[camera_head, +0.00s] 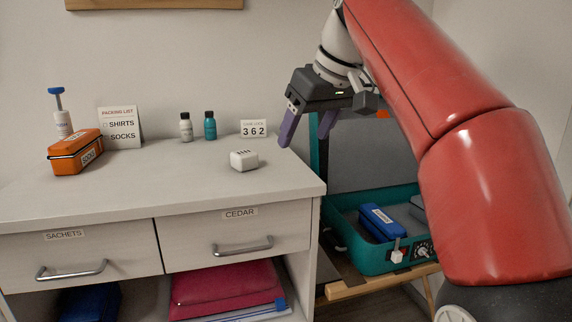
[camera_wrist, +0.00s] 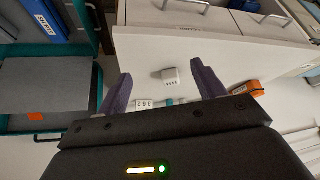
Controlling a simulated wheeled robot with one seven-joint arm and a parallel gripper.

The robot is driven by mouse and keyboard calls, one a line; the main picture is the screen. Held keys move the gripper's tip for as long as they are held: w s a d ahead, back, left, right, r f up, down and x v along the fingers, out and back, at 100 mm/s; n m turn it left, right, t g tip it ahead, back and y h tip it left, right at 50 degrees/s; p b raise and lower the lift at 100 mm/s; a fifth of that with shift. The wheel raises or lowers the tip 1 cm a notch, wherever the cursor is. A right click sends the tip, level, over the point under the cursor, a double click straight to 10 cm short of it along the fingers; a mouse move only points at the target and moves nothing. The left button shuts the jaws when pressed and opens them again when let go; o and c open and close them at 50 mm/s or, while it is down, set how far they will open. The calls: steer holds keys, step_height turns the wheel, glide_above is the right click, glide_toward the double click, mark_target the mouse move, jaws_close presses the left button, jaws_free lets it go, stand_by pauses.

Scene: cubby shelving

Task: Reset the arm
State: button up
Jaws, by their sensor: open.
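My gripper (camera_head: 308,124) hangs above the right end of the white dresser, near the open teal suitcase. Its two purple fingers are apart with nothing between them in the head view. In the wrist view my gripper (camera_wrist: 163,88) is also open, and a small white block (camera_wrist: 171,76) shows beyond the fingers, apart from them. That white block (camera_head: 243,160) sits on the dresser top, left of and below my gripper. My red arm reaches in from the right and hides part of the suitcase.
The dresser top (camera_head: 200,190) holds an orange case (camera_head: 75,152), a packing list card (camera_head: 120,128), bottles (camera_head: 210,126) and a number card (camera_head: 254,129). The teal suitcase (camera_head: 352,250) stands open at right, holding a blue pouch (camera_head: 380,222). Both drawers look shut.

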steer(key=s+d+f+m+h, duration=0.1)
steer(key=s+d+f+m, duration=0.1)
steer(key=s+d+f, duration=0.2)
steer(key=s+d+f+m+h, duration=0.1)
steer(key=s+d+f+m, duration=0.2)
steer(key=s+f, duration=0.7)
steer(key=s+d+f+m+h, duration=0.1)
steer(key=s+d+f, duration=0.3)
steer(key=f, duration=1.3)
steer(key=s+m, duration=0.1)
steer(key=s, duration=0.2)
steer(key=shift+s+d+t+h, duration=0.2)
steer(key=shift+d+t+h, duration=0.1)
steer(key=shift+t, duration=0.1)
